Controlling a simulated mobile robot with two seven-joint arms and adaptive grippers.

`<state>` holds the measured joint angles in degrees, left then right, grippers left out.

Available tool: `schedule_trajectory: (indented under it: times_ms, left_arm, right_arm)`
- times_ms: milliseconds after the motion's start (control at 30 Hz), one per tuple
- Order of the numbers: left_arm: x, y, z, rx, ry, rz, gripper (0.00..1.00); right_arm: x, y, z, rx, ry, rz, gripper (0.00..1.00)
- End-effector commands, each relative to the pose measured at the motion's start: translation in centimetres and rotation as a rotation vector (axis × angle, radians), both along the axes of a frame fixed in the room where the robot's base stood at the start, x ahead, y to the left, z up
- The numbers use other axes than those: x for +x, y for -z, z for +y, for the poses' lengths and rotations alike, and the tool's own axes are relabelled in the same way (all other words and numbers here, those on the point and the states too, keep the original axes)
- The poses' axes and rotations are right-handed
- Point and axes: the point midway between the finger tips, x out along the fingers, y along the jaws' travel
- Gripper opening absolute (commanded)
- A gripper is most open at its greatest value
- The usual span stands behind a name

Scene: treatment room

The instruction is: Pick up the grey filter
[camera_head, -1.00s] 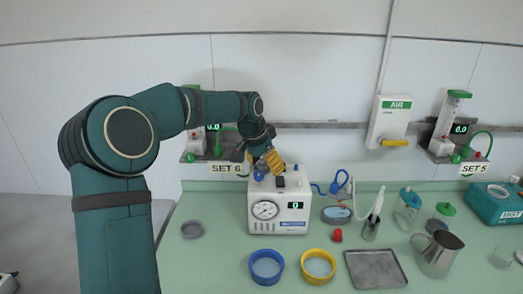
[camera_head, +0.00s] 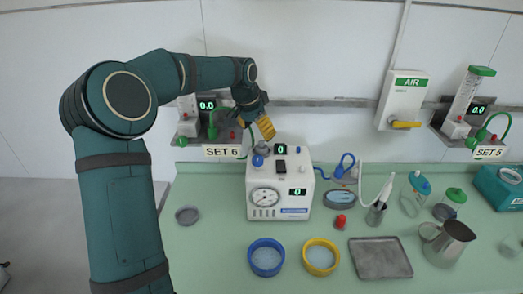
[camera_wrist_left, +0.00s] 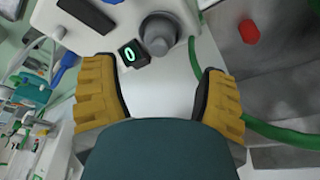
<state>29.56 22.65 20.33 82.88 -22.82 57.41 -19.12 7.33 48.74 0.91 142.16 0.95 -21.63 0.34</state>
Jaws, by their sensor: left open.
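The grey filter (camera_head: 264,148), a small round disc with a stubby spout, stands on top of the white pump unit (camera_head: 256,180), toward its back. It also shows in the left wrist view (camera_wrist_left: 157,33), beside a small black display reading 0. My left gripper (camera_head: 258,125), with yellow fingers, is just above and behind the filter in the head view. In the left wrist view the gripper (camera_wrist_left: 160,88) is open and empty, its fingers spread apart. The filter lies beyond the fingertips, roughly between their lines, and is untouched. My right gripper is not in view.
A blue knob (camera_head: 257,161) and a black switch (camera_head: 281,165) are close to the filter. A wall rail with a flowmeter sits behind, with a green tube (camera_wrist_left: 285,135). Blue (camera_head: 266,269) and yellow (camera_head: 321,269) rings, a tray (camera_head: 380,258) and a jug (camera_head: 449,243) stand in front and right.

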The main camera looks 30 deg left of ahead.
Motion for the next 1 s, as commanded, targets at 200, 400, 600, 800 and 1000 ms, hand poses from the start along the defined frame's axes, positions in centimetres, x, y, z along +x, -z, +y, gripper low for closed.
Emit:
schedule_trajectory:
  times_ms: [200,400,600,800,1000]
  left_arm:
    - [0.3,1.1,-0.1,-0.001,0.001,0.000,0.73]
    - [0.7,3.4,-0.3,-0.001,0.002,0.002,0.73]
    - [1.4,5.7,-0.5,-0.001,0.001,0.000,0.73]
    - [1.4,5.8,-0.5,0.000,0.000,-0.001,0.73]
    - [1.4,5.8,-0.5,0.000,0.001,-0.001,0.18]
  right_arm:
    - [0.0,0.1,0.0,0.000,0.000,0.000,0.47]
    - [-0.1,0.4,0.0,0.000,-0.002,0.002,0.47]
    - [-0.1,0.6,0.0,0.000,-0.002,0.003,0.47]
    - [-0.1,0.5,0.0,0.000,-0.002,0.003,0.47]
    - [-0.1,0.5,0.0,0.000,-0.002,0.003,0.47]
